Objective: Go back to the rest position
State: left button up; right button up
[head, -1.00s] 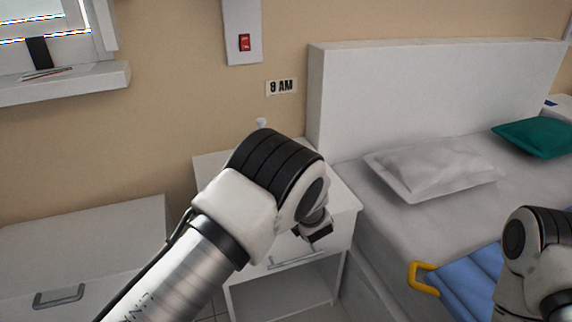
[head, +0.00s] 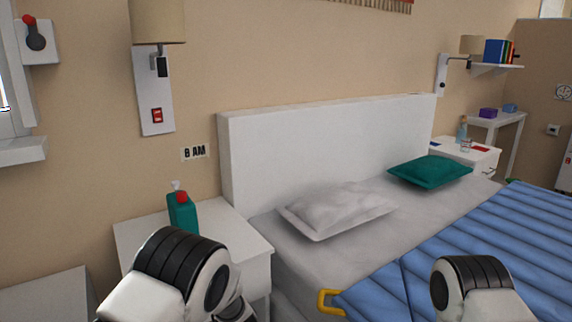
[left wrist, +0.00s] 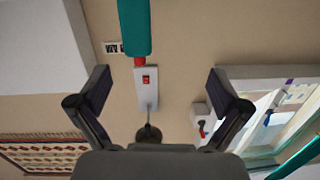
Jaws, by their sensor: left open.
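My left arm comes in from the lower left in the head view. Its gripper (head: 236,310) is mostly hidden behind my own wrist at the bottom edge. In the left wrist view my left gripper (left wrist: 160,92) is open, with nothing between its two dark fingers. A green bottle with a red cap (head: 183,212) stands upright on the white nightstand (head: 246,240), beyond my left wrist. It also shows in the left wrist view (left wrist: 134,28), upside down at the top. My right wrist shows at the lower right of the head view; its gripper is out of frame.
The bed with a blue cover (head: 520,235), a white pillow (head: 335,208) and a green pillow (head: 430,170) fills the right side. A yellow handle (head: 328,302) is at its near edge. A wall lamp (head: 157,22) hangs above the nightstand. A farther nightstand (head: 470,150) stands beyond the bed.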

pick_arm(q)
jog(key=s+a+f+m+g+h, duration=0.1)
jog(key=s+a+f+m, duration=0.1)
jog(key=s+a+f, duration=0.4)
jog(key=s+a+f+m+g+h, duration=0.15)
jog(key=s+f, duration=0.25)
jog(key=f, duration=0.4)
jog(key=s+f+m+g+h, duration=0.1)
jog(key=s+f+g+h, duration=0.15)
jog(key=s+f, duration=0.65)
jog(key=s+f+m+g+h, duration=0.2)
jog(key=s+f+g, duration=0.15)
jog(key=s, duration=1.15)
jog(key=s+d+r+g+h+p, duration=0.1)
jog(key=s+d+r+g+h, duration=0.15)
jog(key=s, duration=0.45)
jog(key=s+d+r+g+h, duration=0.1)
jog(key=s+d+g, duration=0.2)
jog(key=s, duration=0.4)
notch_tip(320, 180, up, 23)
jog(key=p, duration=2.3)
jog(key=shift+w+a+t+p, duration=0.15)
jog(key=shift+w+t+p, duration=0.15)
jog(key=shift+w, duration=0.1)
